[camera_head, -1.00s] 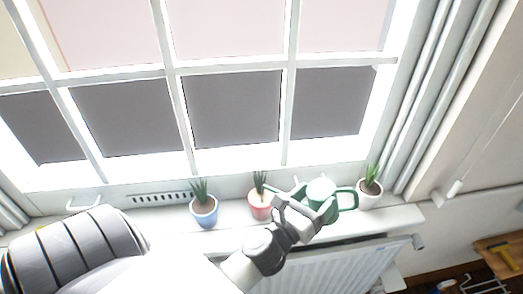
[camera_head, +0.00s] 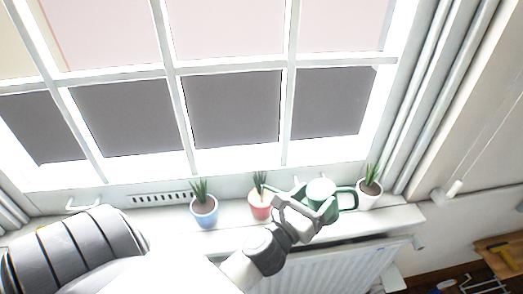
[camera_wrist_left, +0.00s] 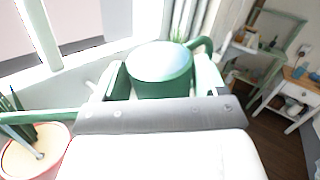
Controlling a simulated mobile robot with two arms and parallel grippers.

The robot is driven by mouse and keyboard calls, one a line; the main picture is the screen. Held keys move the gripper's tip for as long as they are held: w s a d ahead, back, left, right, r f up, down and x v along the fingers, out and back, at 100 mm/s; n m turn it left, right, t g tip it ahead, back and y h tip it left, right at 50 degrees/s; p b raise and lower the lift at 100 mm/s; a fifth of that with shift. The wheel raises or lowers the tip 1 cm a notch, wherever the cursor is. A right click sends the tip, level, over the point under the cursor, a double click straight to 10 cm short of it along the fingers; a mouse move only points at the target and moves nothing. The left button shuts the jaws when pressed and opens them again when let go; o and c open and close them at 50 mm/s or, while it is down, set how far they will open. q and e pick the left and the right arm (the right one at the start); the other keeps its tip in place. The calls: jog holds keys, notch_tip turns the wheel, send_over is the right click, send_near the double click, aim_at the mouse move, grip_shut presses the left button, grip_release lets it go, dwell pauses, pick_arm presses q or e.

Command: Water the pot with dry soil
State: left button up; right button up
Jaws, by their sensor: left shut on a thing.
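My left gripper (camera_head: 303,206) is shut on a green watering can (camera_head: 320,188) above the right part of the sill. In the left wrist view the can (camera_wrist_left: 160,64) sits between the fingers, roughly upright, handle to the right. Its spout reaches left over the red pot (camera_head: 260,211). That pot (camera_wrist_left: 50,160) shows pale, sandy soil and a green plant in the left wrist view. A blue pot (camera_head: 204,217) stands to its left, and a white pot (camera_head: 369,200) with dark soil stands right of the can. No water stream is visible. My right gripper is out of view.
The white windowsill (camera_head: 405,215) runs under a paned window, with a radiator (camera_head: 335,268) below it. Grey curtains (camera_head: 440,90) hang at the right. A wooden table (camera_head: 500,250) stands at the lower right.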

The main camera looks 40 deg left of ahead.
pick_arm(q)
jog(key=shift+s+a+r+n+t+y+b, duration=0.15)
jog(key=shift+r+n+t+y+b, duration=0.25)
jog(key=shift+r+n+b, duration=0.6)
dwell(2.3)
jog(key=shift+r, duration=0.15)
dwell(0.6)
jog(key=shift+f+m+g+p, duration=0.3)
jog(key=shift+f+m+p, duration=0.4)
jog(key=shift+p, duration=0.4)
jog(key=shift+f+m+h, duration=0.3)
jog(key=shift+f+h, duration=0.1)
jog(key=shift+f+m+g+p, duration=0.5)
jog(key=shift+f+m+p, duration=0.1)
jog(key=shift+p, duration=0.3)
jog(key=shift+f, duration=0.2)
jog(key=shift+f+m+p, duration=0.3)
